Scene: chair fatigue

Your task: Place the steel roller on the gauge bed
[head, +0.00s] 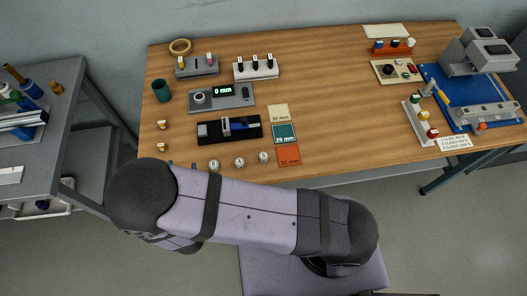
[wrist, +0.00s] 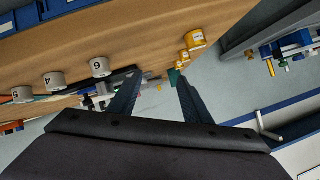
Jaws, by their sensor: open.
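Three small grey-white rollers with numbered tops stand at the near table edge in the head view: left (head: 213,165), middle (head: 239,162) and right (head: 263,156). In the wrist view they stand at the left, the nearest (wrist: 101,67) beside my left finger. I cannot tell which is the steel roller. The black gauge bed (head: 208,140), with a grey block and blue slider, lies behind them; its display reads 0 mm. My gripper (wrist: 154,82) is open and empty, pointing past the table edge, apart from the rollers. In the head view my arm mostly hides it.
Two brass pieces (head: 163,125) (head: 162,147) stand left of the bed. Beige, teal and orange cards (head: 288,156) lie right of it. The table's middle is clear. A grey side bench (head: 68,85) stands left, across a gap.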

